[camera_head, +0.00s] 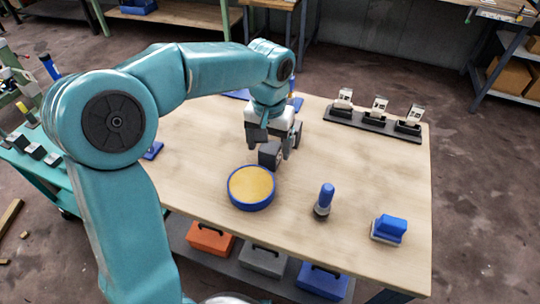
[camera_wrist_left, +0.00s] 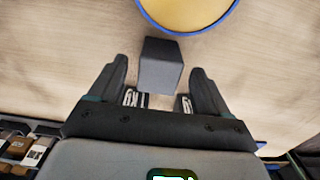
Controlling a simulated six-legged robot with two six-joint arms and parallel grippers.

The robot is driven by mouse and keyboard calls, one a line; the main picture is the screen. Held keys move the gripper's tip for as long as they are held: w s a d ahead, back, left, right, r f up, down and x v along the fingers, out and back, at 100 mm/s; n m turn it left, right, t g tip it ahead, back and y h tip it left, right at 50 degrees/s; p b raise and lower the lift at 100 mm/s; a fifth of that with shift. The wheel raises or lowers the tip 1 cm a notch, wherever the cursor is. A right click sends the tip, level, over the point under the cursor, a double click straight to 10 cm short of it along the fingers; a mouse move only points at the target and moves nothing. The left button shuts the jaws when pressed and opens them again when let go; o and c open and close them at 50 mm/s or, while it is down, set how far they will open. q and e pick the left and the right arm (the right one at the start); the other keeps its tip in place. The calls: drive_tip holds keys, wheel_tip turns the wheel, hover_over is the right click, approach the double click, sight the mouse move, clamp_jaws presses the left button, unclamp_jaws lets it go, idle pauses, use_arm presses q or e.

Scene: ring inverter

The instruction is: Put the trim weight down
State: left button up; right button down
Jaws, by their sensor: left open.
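The trim weight is a dark grey block (camera_head: 269,155) on the wooden table, just behind the round blue-rimmed disc (camera_head: 251,203). In the left wrist view the block (camera_wrist_left: 161,66) lies between and just beyond the fingertips, with gaps on both sides. My left gripper (camera_head: 277,147) points down over it from behind and is open. In the wrist view its two dark fingers (camera_wrist_left: 160,85) stand apart. Part of the block is hidden by the gripper in the head view. My right gripper is not in view.
A blue-handled tool (camera_head: 324,199) stands right of the disc, and a blue block on a pale base (camera_head: 389,229) is near the right front edge. A dark rack (camera_head: 374,122) with several white pieces is at the back right. Bare table lies between them.

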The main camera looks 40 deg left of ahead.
sight(270, 146)
use_arm(q)
wheel_tip(270, 146, down, 4)
drive_tip(key=shift+r, duration=0.25)
clamp_jaws()
drive_tip(key=shift+w, duration=0.1)
drive_tip(key=shift+r, duration=0.2)
wheel_tip(270, 146, up, 20)
drive_tip(key=p, duration=0.4)
